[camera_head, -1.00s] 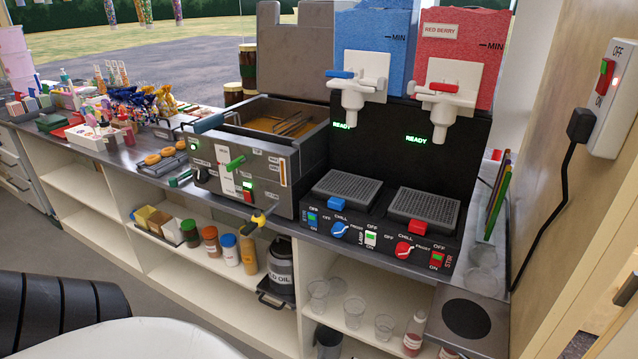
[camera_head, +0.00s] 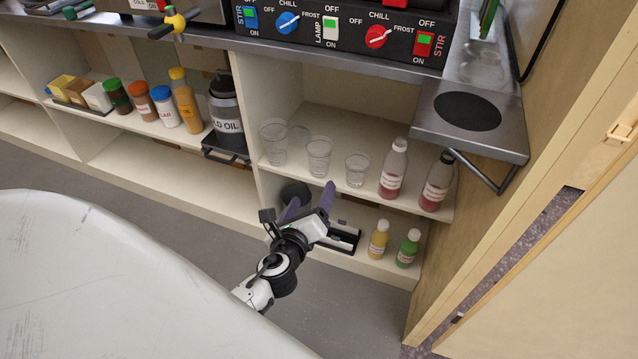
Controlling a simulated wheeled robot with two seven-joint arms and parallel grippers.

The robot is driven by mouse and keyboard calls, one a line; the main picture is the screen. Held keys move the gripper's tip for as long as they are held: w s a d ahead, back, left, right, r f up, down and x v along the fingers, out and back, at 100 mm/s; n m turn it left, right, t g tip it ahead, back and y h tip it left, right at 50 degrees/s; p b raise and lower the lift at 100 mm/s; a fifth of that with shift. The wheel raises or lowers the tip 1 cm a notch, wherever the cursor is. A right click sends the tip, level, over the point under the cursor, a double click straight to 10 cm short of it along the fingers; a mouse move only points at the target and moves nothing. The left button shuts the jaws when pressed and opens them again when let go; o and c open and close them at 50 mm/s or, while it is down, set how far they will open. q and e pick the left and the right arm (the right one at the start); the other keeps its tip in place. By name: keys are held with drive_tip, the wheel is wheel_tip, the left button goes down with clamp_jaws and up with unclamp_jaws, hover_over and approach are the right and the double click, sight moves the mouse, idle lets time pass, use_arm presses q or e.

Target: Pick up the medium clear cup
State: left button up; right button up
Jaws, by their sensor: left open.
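Clear cups stand in a row on the upper shelf under the counter. The medium clear cup (camera_head: 319,157) is in the middle, with a larger clear cup (camera_head: 273,142) to its left and a smaller clear cup (camera_head: 357,170) to its right. Another faint clear cup (camera_head: 300,136) seems to stand behind them. My left gripper (camera_head: 309,201) is in front of the shelf, its purple fingers spread and pointing up toward the cups. It appears below the medium cup, apart from it and empty. My right gripper is out of view.
Two red-labelled bottles (camera_head: 393,170) stand right of the cups. Yellow (camera_head: 378,240) and green (camera_head: 408,249) bottles stand on the lower shelf. A divider and an oil container (camera_head: 226,112) are at the left. The counter (camera_head: 425,67) overhangs the shelf.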

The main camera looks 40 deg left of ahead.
sight(317, 164)
use_arm(q)
drive_tip(key=w+a+m+b, duration=0.1)
drive_tip(key=w+m+b, duration=0.1)
drive_tip(key=w, duration=0.1)
drive_tip(key=w+a+m+t+y+b, duration=0.1)
drive_tip(key=w+a+m+b, duration=0.1)
drive_tip(key=w, duration=0.1)
drive_tip(key=w+a+f+m+t+y+b, duration=0.1)
drive_tip(key=w+m+b, duration=0.1)
drive_tip(key=shift+w+a+m, duration=0.15)
drive_tip(key=shift+w+m, duration=0.25)
drive_tip(key=b+x, duration=0.2)
drive_tip(key=x, duration=0.3)
drive_tip(key=shift+w+a+r, duration=0.15)
drive_tip(key=shift+w+a, duration=0.05)
drive_tip(key=shift+a, duration=0.1)
drive_tip(key=shift+w+a, duration=0.1)
drive_tip(key=shift+w, duration=0.1)
drive_tip(key=c, duration=1.1)
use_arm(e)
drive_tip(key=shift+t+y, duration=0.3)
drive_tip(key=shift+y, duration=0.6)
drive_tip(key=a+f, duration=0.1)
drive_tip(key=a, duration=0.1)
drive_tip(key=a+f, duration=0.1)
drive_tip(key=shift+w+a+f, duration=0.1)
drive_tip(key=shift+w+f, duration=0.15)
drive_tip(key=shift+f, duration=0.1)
